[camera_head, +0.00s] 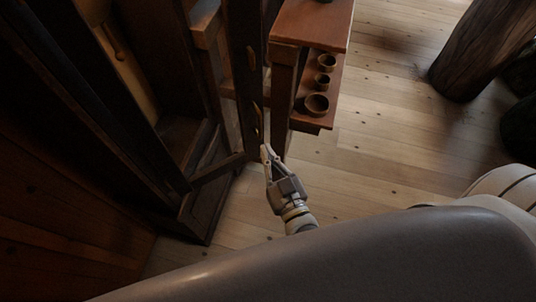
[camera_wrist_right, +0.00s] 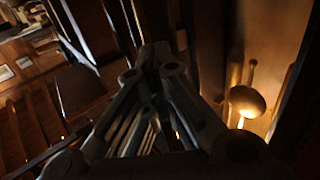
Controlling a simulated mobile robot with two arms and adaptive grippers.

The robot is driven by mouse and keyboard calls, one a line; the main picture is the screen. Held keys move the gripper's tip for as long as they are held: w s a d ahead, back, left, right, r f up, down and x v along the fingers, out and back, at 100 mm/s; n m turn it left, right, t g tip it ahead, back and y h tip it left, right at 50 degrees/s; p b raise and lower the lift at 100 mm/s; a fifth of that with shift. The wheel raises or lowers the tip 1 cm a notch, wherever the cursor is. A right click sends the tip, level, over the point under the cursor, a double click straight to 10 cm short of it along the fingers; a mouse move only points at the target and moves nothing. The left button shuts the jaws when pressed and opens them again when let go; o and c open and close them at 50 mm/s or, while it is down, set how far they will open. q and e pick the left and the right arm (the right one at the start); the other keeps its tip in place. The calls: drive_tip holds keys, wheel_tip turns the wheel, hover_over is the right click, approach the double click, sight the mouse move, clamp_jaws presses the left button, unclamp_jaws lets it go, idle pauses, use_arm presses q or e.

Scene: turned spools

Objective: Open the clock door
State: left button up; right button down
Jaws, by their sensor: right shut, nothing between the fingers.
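The tall dark wooden clock (camera_head: 180,130) fills the left of the head view, and its inside shows. The clock door (camera_head: 240,70) stands swung out from the case, with brass-coloured fittings (camera_head: 256,114) on its edge. My right gripper (camera_head: 265,150) is shut and empty, with its fingertips close to the door's lower outer edge; I cannot tell whether they touch it. In the right wrist view the shut fingers (camera_wrist_right: 155,60) point ahead, and a brass round pendulum bob (camera_wrist_right: 247,102) shows lit on the right. My left gripper is not in view.
A reddish wooden shelf unit (camera_head: 312,25) stands just right of the door, with small bowls (camera_head: 317,104) on a lower shelf. A thick dark log-like post (camera_head: 482,50) stands at the upper right. Bare plank floor (camera_head: 385,140) lies between them.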

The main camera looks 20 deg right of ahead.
drive_tip(key=c, duration=1.5)
unclamp_jaws()
drive_tip(key=s, duration=0.8)
drive_tip(key=s+d, duration=0.1)
drive_tip(key=s, duration=0.3)
drive_tip(key=shift+c, duration=0.6)
